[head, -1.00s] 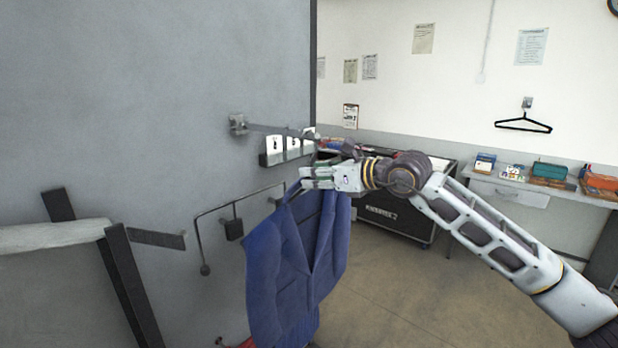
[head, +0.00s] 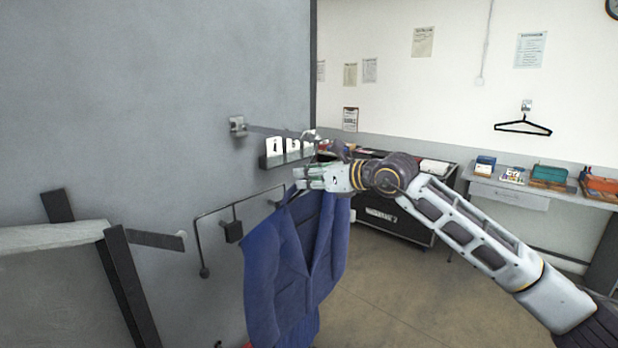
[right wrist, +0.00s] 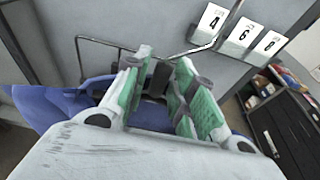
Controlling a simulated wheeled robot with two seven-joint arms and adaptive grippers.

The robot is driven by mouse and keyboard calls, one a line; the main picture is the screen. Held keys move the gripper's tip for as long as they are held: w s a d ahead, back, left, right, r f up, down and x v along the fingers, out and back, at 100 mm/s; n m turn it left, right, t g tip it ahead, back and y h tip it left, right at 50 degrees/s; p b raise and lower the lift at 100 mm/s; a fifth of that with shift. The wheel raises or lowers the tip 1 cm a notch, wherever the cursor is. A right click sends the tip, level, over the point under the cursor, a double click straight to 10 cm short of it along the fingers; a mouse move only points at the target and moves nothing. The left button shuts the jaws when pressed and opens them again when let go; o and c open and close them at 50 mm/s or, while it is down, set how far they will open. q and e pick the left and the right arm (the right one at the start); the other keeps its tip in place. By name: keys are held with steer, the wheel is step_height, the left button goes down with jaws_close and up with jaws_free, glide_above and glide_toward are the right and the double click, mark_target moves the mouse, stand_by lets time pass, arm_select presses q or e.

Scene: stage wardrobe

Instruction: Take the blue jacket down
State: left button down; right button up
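The blue jacket (head: 283,270) hangs at the grey wall, beside a wall rail, with its front facing right. It also shows in the right wrist view (right wrist: 55,103), below and beside the fingers. My right gripper (head: 303,178) is at the top of the jacket, close to the collar. In the right wrist view my right gripper (right wrist: 160,88) has its green-padded fingers apart, with a dark part between them. Whether the pads touch that part is hard to tell. The jacket's hanger is mostly hidden by the gripper. My left gripper is not in view.
A dark bent rail (head: 235,205) sticks out left of the jacket. A bracket with an arm (head: 238,125) and number cards (head: 275,147) are just above the gripper. A black case (head: 390,217) stands behind. An empty hanger (head: 523,127) hangs on the back wall.

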steer(key=shift+f, duration=0.1)
jaws_close()
steer(key=shift+r, duration=0.65)
steer(key=shift+s+d, duration=0.1)
steer(key=shift+d, duration=0.05)
steer(key=s+d+b, duration=0.5)
steer(key=d, duration=0.2)
stand_by(2.5)
stand_by(0.8)
